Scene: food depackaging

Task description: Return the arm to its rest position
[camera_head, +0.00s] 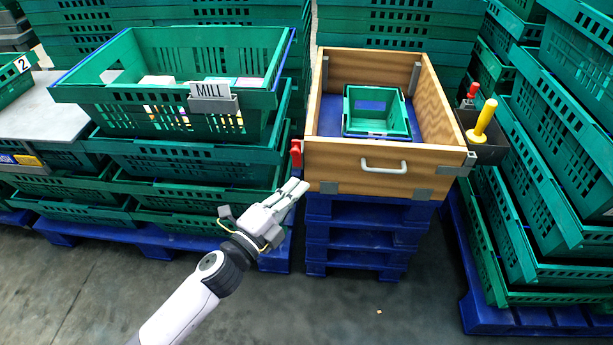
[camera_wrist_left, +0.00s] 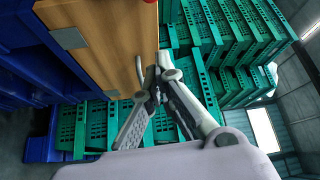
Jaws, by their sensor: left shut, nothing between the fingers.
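My left arm comes in from the lower left of the head view. My right gripper is not in view.
A green crate (camera_head: 118,98) labelled MILL stands on stacked crates at left. A small green crate (camera_head: 378,132) is inside the wooden box. A dark holder (camera_head: 490,153) with yellow and red handles hangs at its right. Crate stacks flank both sides.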

